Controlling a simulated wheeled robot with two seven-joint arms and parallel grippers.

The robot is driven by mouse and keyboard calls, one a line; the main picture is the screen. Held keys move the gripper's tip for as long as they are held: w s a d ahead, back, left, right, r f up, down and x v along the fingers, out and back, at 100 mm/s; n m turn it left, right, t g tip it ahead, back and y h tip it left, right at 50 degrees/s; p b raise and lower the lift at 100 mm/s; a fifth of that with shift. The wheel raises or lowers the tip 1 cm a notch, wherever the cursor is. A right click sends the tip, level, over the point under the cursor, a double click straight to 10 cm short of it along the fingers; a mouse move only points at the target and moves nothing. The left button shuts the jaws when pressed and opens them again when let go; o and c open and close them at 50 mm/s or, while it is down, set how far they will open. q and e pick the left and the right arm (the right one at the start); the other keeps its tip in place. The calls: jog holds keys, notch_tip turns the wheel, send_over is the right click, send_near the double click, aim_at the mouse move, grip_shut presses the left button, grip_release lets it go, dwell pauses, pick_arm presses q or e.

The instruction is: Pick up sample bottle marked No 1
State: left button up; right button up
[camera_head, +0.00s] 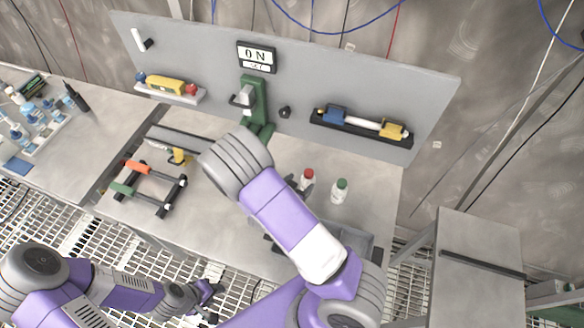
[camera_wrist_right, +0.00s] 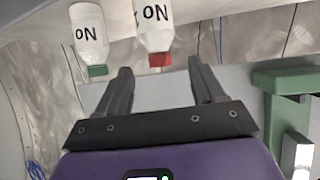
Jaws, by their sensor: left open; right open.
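A white bottle with a red cap (camera_head: 307,180) and a white bottle with a green cap (camera_head: 339,191) stand upright on the grey bench, right of my right arm. The right wrist view is upside down; there the red-capped bottle (camera_wrist_right: 153,30) and green-capped bottle (camera_wrist_right: 89,35) show "No" labels, with the numbers out of view. My right gripper (camera_wrist_right: 160,68) is open and empty, pointing towards the bottles, apart from them. It is mostly hidden by my arm in the head view. My left gripper (camera_head: 206,291) is open, low over the grating before the bench.
Racks on the back panel hold a yellow-blue tool (camera_head: 362,122) and a yellow block (camera_head: 165,85). A black frame (camera_head: 150,188) lies left. A grey tray (camera_head: 362,243) is partly hidden by my arm.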

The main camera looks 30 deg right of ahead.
aim_at(307, 177)
jog(key=shift+w+d+f, duration=0.1)
jog(key=shift+w+d, duration=0.1)
jog(key=shift+d, duration=0.25)
jog(key=x, duration=0.6)
jog(key=shift+d, duration=0.3)
grip_shut()
